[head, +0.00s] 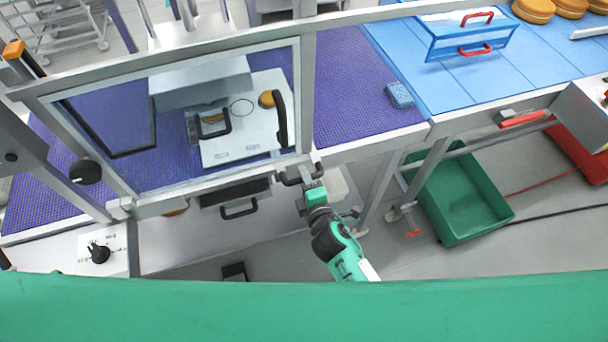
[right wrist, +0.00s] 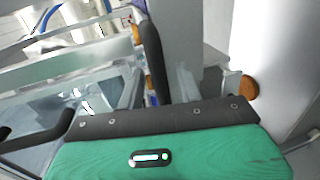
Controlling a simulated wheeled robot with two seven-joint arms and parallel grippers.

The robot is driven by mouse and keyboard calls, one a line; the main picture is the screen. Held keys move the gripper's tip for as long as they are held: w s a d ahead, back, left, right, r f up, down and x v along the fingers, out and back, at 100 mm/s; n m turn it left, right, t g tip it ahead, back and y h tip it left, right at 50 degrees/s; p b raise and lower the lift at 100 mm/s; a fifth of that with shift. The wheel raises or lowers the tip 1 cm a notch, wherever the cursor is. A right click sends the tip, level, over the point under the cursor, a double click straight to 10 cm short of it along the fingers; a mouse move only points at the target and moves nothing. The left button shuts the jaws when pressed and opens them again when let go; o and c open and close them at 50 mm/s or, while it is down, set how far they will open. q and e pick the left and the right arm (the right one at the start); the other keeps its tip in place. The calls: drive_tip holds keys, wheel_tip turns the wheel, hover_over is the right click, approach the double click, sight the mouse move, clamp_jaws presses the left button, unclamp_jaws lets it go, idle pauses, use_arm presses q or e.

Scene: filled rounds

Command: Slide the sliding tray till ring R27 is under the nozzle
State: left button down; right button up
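The white sliding tray (head: 240,146) lies on the purple surface behind the clear guard window in the head view. It has an upright black handle (head: 281,122) at its right side. A thin ring outline (head: 241,101) and an orange-brown round (head: 267,99) show on the tray. Another round (head: 212,117) sits at a black bracket below the grey machine housing (head: 203,83). The nozzle tip is hidden, and no label R27 is readable. My right gripper (head: 300,174) is at the guard's lower right corner, in front of the tray. Its fingers are unclear. My left gripper is out of view.
The guard's metal frame (head: 306,80) stands between my right arm and the tray. A dark drawer (head: 235,193) with a handle is below. To the right are a blue table (head: 470,82), a blue sponge (head: 399,95) and a green crate (head: 462,205) on the floor.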

drive_tip(key=shift+w+a+f, duration=0.1)
drive_tip(key=shift+w+a, duration=0.05)
drive_tip(key=shift+w, duration=0.35)
clamp_jaws()
drive_tip(key=shift+a, duration=0.1)
